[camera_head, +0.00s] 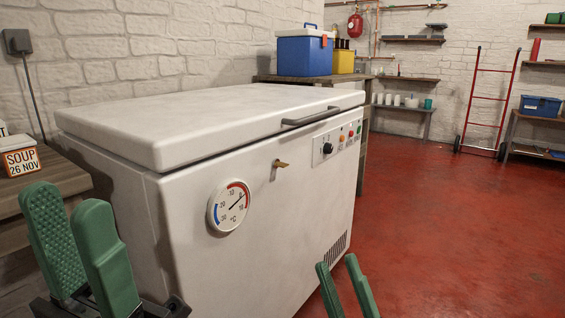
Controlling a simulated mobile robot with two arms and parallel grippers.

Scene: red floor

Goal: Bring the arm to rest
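My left gripper (78,232) shows at the lower left with its two green fingers apart and nothing between them. It is in front of the left end of a white chest freezer (270,215). My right gripper (338,268) shows at the bottom edge, right of centre. Its two green fingertips are apart, with only floor and freezer front behind them. The rest of the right gripper is cut off by the frame. The freezer lid (215,118) is down. Neither gripper visibly holds anything.
A wooden table (60,174) at the left bears a "SOUP 26 NOV" container (20,162). A blue and white cooler (304,52) stands on a bench behind the freezer. A red hand truck (488,105) leans at the back wall. The red floor (455,235) at the right is clear.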

